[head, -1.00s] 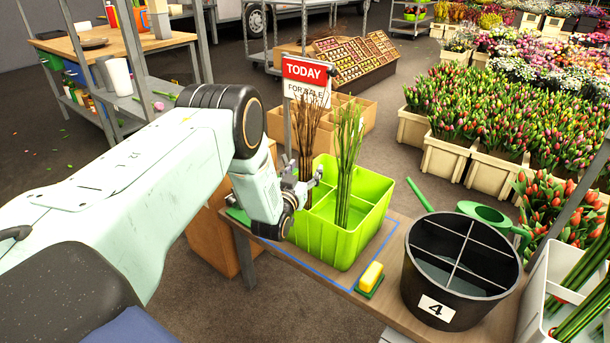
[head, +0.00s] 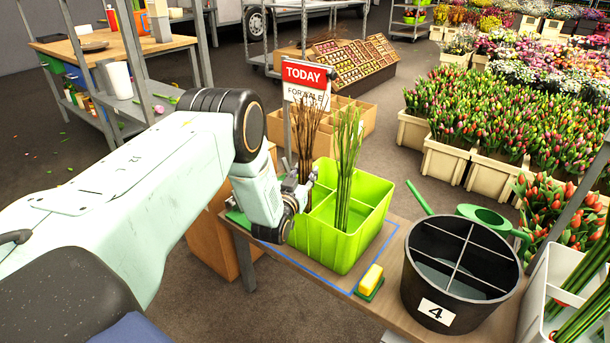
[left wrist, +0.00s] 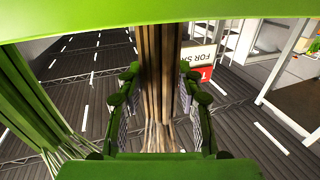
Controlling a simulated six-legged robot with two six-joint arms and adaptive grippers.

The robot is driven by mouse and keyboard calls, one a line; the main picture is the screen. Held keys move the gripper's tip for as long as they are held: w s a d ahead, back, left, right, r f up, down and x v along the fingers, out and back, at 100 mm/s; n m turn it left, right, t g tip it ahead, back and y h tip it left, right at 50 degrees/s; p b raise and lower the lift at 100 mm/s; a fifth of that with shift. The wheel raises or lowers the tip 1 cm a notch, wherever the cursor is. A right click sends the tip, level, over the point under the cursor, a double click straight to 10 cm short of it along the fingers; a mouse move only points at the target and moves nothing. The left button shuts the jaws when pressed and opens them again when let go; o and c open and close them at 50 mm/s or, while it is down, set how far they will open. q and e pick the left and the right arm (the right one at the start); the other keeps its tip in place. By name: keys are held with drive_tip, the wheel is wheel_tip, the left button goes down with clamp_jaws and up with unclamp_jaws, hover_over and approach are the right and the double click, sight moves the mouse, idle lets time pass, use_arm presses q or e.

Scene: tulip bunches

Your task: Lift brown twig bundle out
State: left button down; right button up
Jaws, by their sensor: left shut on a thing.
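The brown twig bundle (head: 306,130) stands upright in the back left part of the bright green divided bin (head: 328,247). My left gripper (head: 304,188) reaches in from the left over the bin's rim and is shut on the twigs. In the left wrist view the brown stems (left wrist: 156,70) run between the two green fingers (left wrist: 155,108). The twigs' lower ends are hidden in the head view by the gripper and bin wall. A green stem bundle (head: 347,160) stands beside them in the bin and shows at the left in the wrist view (left wrist: 32,95). My right gripper is not in view.
A TODAY sign (head: 306,76) stands close behind the twigs. On the bench (head: 384,300), a yellow sponge (head: 371,278), a black divided bucket (head: 455,285) marked 4 and a green watering can (head: 490,215) are to the right. Tulip crates fill the right background.

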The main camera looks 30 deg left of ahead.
use_arm(q)
drive_tip(key=shift+r, duration=0.1)
wheel_tip(320, 180, up, 10)
drive_tip(key=p, duration=0.3)
drive_tip(key=shift+p, duration=0.4)
